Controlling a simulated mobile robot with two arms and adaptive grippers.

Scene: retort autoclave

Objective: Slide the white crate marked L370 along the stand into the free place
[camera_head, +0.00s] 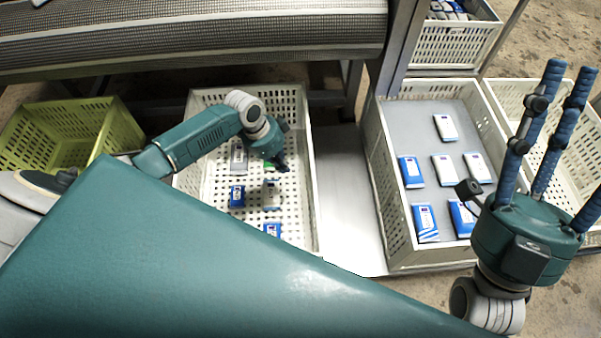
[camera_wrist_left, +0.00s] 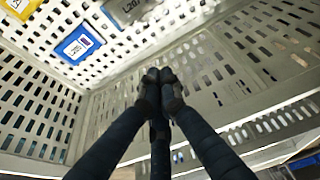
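A white slotted crate (camera_head: 312,190) stands left of centre on the stand, holding several small boxes. I cannot read an L370 mark on it in the head view. A bare pale strip of the stand (camera_head: 345,185) lies just right of this crate. My left gripper (camera_head: 281,165) reaches down into the crate near its right wall. In the left wrist view its fingers (camera_wrist_left: 160,78) are together at the tips, with nothing seen between them, close to the crate wall (camera_wrist_left: 225,80); contact is unclear. My right gripper (camera_head: 560,140) is open and empty, fingers upward, at the right.
A second white crate (camera_head: 380,165) with blue and white boxes stands right of the bare strip. Another white crate (camera_head: 508,92) is at the far right, and a green crate (camera_head: 122,125) at the left. A conveyor (camera_head: 200,35) runs behind, with a metal post (camera_head: 400,45).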

